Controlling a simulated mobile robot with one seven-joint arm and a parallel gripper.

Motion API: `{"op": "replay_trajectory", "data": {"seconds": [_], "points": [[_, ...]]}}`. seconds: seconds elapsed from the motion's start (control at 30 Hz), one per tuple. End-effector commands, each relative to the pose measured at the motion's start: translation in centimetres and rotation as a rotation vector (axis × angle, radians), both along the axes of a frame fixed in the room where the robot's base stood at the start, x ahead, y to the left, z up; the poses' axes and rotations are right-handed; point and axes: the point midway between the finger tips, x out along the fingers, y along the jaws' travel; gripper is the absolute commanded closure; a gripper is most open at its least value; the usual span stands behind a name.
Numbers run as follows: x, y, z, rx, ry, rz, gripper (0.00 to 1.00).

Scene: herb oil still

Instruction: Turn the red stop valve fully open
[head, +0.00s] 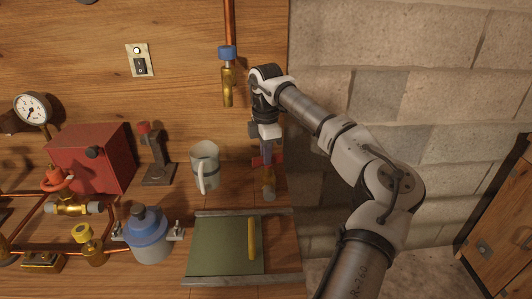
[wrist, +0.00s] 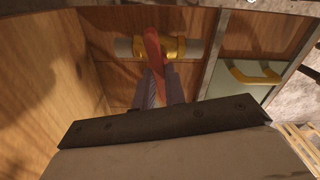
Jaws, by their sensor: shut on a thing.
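The red stop valve has a red lever (head: 258,161) on a brass body (head: 268,178) with grey ends, at the right end of the wooden bench. In the wrist view the red lever (wrist: 152,45) lies roughly across the brass body (wrist: 175,48). My gripper (head: 267,153) reaches down to the lever from above. In the wrist view my gripper's fingers (wrist: 157,88) are shut on the near part of the red lever. The fingers hide part of the lever.
A grey mug (head: 205,160) stands left of the valve. In front is a green panel (head: 215,245) with a yellow handle (head: 251,238). A brass fitting with a blue cap (head: 227,54) hangs above. A block wall (head: 450,90) is at right.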

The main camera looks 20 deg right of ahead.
Motion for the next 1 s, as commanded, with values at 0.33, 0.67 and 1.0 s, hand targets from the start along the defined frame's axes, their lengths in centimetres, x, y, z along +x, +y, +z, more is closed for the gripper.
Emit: {"op": "replay_trajectory", "data": {"seconds": [0.33,0.67,1.0], "points": [[-0.06,-0.04,0.04,-0.001,0.002,0.054,1.0],[-0.17,-0.1,0.11,-0.001,0.001,0.287,1.0],[-0.34,-0.16,0.14,-0.001,0.001,0.611,1.0]]}}
